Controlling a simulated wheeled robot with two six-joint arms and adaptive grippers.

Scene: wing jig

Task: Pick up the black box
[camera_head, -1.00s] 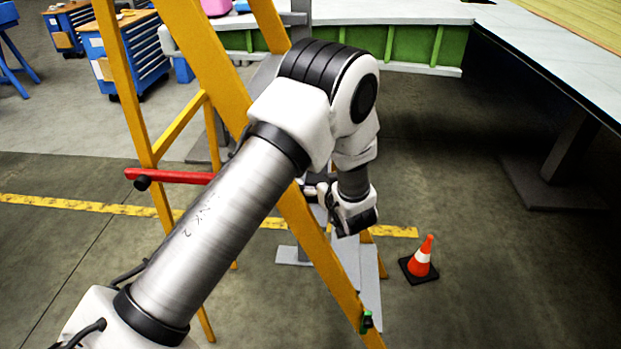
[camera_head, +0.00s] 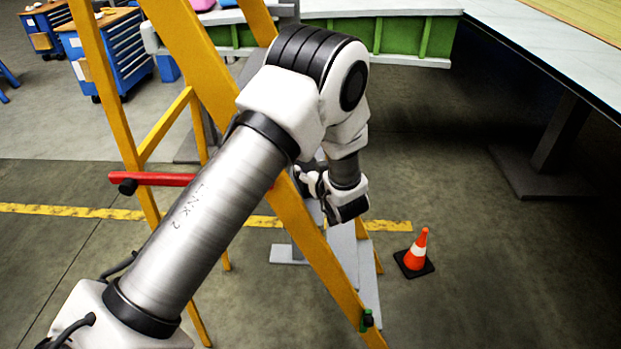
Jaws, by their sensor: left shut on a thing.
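My left arm comes in from the lower left and bends down at its elbow. My left gripper (camera_head: 310,182) is small in the picture, at the end of the wrist, partly hidden by the yellow ladder's rail and the wrist. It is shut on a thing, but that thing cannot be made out. I cannot clearly pick out a black box; the dark patch at the wrist end seems to be part of my arm. My right gripper is not in view.
A yellow stepladder (camera_head: 345,290) with a red bar (camera_head: 160,179) stands close in front. An orange cone (camera_head: 416,250) is on the floor to the right. A white-topped workbench (camera_head: 400,10) with green sides and blue tool cabinets (camera_head: 122,50) stand behind. The right floor is mostly clear.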

